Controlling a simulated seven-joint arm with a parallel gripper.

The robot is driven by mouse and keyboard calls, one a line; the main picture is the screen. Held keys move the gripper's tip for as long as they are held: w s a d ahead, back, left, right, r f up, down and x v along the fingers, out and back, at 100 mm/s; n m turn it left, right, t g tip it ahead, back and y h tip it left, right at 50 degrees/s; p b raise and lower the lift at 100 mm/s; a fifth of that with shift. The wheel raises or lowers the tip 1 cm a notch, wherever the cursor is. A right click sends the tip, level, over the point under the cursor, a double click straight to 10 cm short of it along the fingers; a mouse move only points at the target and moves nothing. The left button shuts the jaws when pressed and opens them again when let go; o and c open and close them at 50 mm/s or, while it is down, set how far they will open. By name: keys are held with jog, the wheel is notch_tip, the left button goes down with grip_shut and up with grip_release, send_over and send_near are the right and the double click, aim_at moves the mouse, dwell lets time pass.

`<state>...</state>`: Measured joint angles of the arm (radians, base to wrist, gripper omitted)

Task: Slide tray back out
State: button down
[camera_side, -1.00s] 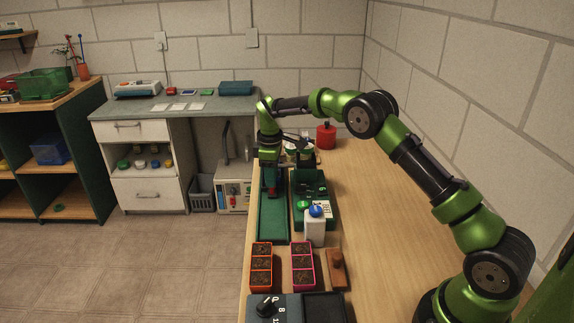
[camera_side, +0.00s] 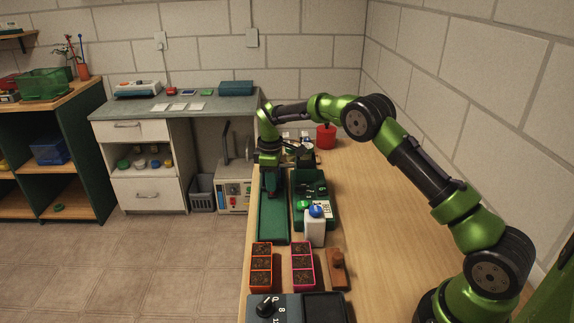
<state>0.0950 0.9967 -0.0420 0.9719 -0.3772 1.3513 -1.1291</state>
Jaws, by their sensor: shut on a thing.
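A long green tray-like strip (camera_side: 272,222) lies along the left edge of the wooden bench. Right beside the strip stands a dark green device (camera_side: 311,188) with a light panel.
A white bottle with a blue top (camera_side: 315,226) stands close right of the strip. An orange seedling pot row (camera_side: 261,266), a pink one (camera_side: 302,266) and a wooden-brown block (camera_side: 337,270) lie nearer. A red canister (camera_side: 326,137) stands behind. The bench's right side is clear.

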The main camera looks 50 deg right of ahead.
jog(key=s+a, duration=1.2)
jog(key=shift+s+a, duration=0.15)
jog(key=shift+s, duration=0.05)
jog(key=c, duration=1.2)
grip_release()
jog(key=shift+a, duration=0.1)
jog(key=shift+c, duration=0.2)
jog(key=shift+r, duration=0.1)
notch_tip(320, 180, up, 17)
jog(key=shift+s+a, duration=0.2)
